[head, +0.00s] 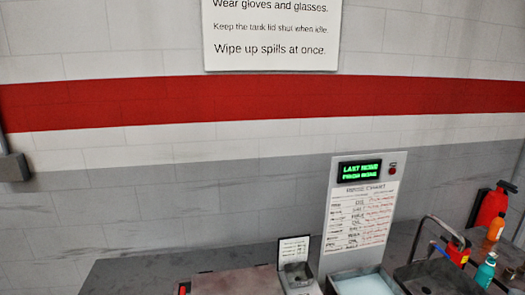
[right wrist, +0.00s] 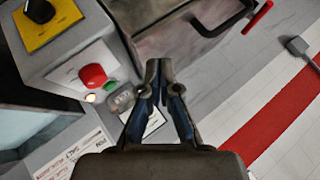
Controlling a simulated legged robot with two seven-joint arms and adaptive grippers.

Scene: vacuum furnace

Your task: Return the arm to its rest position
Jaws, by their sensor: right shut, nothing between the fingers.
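My right gripper (right wrist: 156,68) shows in the right wrist view, its two dark fingers with blue inner sides meeting at the tips. It is shut and empty. Behind it are a grey control box with a red button (right wrist: 93,76) and a small grey part on a white label. How far the fingertips are from these I cannot tell. Neither gripper shows in the head view, and my left gripper is in no view.
The head view shows a dark bench (head: 135,275) along a wall with a red stripe. On it stand a panel with a green display (head: 359,170), a dark basin (head: 437,279), bottles (head: 486,270) and a red extinguisher (head: 491,206). A yellow-plated knob (right wrist: 42,14) sits upper left in the wrist view.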

